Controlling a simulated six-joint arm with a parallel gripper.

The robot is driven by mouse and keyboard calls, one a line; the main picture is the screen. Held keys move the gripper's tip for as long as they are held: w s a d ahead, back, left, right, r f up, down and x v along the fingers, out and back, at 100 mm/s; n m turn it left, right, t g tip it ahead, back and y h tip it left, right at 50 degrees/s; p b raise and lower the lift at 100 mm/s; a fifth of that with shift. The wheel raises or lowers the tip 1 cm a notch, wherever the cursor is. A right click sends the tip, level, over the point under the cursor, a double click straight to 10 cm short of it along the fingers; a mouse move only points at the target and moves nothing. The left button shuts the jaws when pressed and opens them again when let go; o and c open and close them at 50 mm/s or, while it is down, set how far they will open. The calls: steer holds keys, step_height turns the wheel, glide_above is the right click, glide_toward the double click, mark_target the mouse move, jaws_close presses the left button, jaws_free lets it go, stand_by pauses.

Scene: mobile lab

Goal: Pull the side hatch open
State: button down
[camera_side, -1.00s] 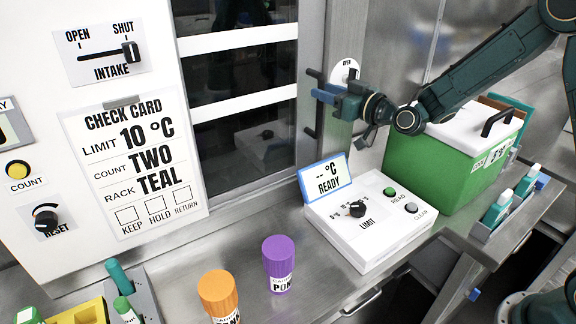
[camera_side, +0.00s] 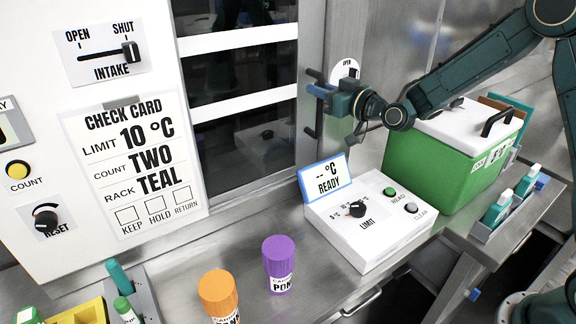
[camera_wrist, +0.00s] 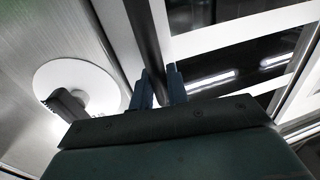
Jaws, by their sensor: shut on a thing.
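The side hatch (camera_side: 240,78) is a dark glazed panel with white stripes, upright in the wall behind the bench. It looks closed in its frame. Its dark vertical bar handle (camera_side: 319,118) stands at the right edge. My gripper (camera_side: 320,91) is at the handle's middle, coming from the right, and hides part of it. In the wrist view the handle (camera_wrist: 146,35) runs down between the two fingers of my gripper (camera_wrist: 159,88), which are shut on it. The striped hatch (camera_wrist: 235,32) lies to the right there.
A round white plate marked OPEN (camera_side: 345,72) with a dark knob (camera_wrist: 68,104) is close beside the handle. Below stand a white READY console (camera_side: 365,225), a green box (camera_side: 430,170), and purple (camera_side: 279,265) and orange (camera_side: 218,295) capped containers. The bench front between them is partly clear.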

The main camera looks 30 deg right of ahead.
steer(key=a, duration=2.4)
steer(key=shift+a+f, duration=0.1)
steer(key=shift+a, duration=0.3)
steer(key=c, duration=1.5)
jaws_free()
steer(key=shift+o, duration=0.3)
steer(key=shift+s, duration=0.1)
steer(key=s+d, duration=0.2)
steer(key=s, duration=1.1)
steer(key=shift+s+d, duration=0.2)
steer(key=shift+d, duration=0.2)
